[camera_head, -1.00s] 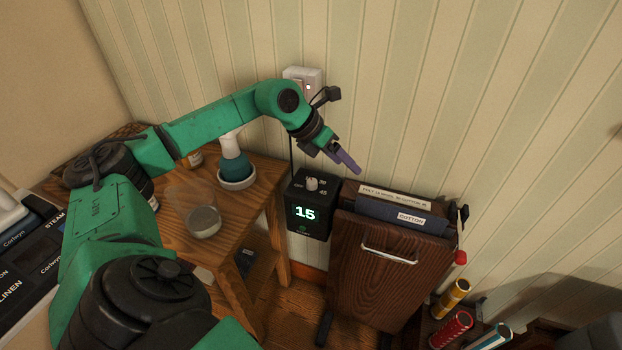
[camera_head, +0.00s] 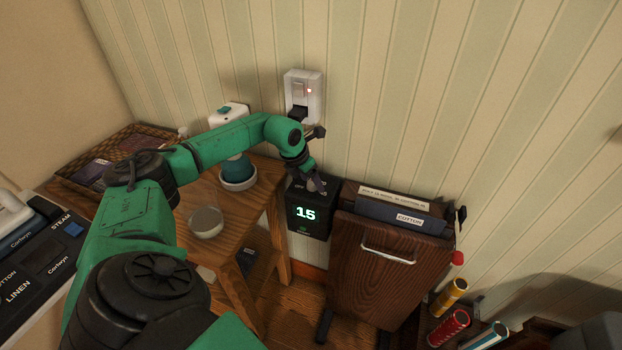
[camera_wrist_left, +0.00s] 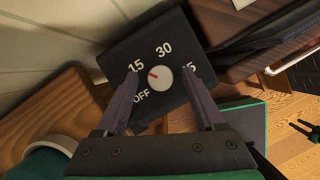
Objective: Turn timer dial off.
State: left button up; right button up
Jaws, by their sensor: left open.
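The timer (camera_head: 307,222) is a black box with a lit display reading 15, between the wooden table and the dark wooden case. Its pale round dial (camera_wrist_left: 161,79) shows in the left wrist view, with a red mark pointing about toward 15. OFF, 15, 30 and a partly covered 45 are printed around it. My left gripper (camera_wrist_left: 159,75) is open above the timer's top face, its two purple fingers on either side of the dial with gaps.
The dark wooden case (camera_head: 385,275) holding labelled folders stands right of the timer. The wooden table (camera_head: 250,212) with a glass bowl (camera_head: 206,222) is to the left.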

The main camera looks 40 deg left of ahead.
pick_arm(q)
grip_shut()
jog(key=shift+r+n, duration=0.15)
jog(key=shift+n, duration=0.25)
jog(key=shift+d+n+y+p, duration=0.1)
jog(key=shift+n+y+p, duration=0.4)
jog(key=shift+n, duration=0.5)
jog(key=n+y, duration=0.1)
jog(key=n, duration=0.1)
jog(key=shift+d+n, duration=0.1)
jog(key=shift+n, duration=0.2)
jog(key=n+y+b, duration=0.1)
jog(key=n, duration=0.2)
jog(key=shift+w+d+n+g, duration=0.1)
jog(key=shift+n+g, duration=0.2)
jog(key=shift+g, duration=0.1)
jog(key=n, duration=0.2)
jog(key=n+g+y+b, duration=0.1)
jog(key=n, duration=0.1)
jog(key=shift+n+g, duration=0.3)
jog(key=shift+n, duration=0.1)
jog(key=shift+y, duration=0.3)
